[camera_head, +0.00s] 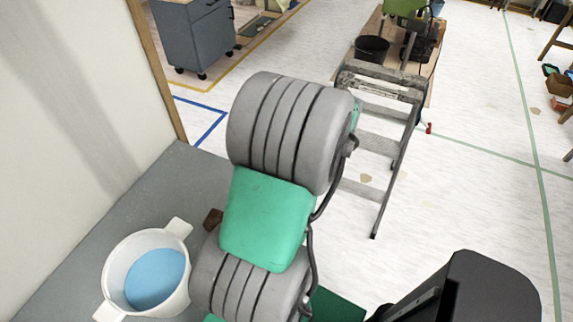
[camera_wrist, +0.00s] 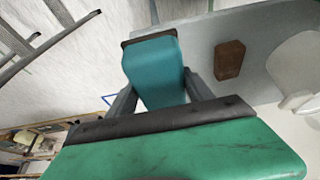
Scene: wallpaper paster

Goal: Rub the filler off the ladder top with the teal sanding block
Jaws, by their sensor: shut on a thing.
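My gripper (camera_wrist: 160,88) shows in the wrist view, its dark fingers either side of a teal sanding block (camera_wrist: 152,66). It is shut on the block, which has a dark strip along its far edge. In the head view my arm hides the gripper and the block. The grey stepladder (camera_head: 395,135) stands on the floor beyond the arm in the head view, its flat top (camera_head: 386,73) worn and patchy. I cannot make out the filler clearly. Ladder rails (camera_wrist: 32,45) also show at the upper left of the wrist view, apart from the block.
A grey worktop (camera_head: 88,190) at the left holds a white two-handled pot (camera_head: 120,262) with blue contents and a brown block (camera_head: 213,218).

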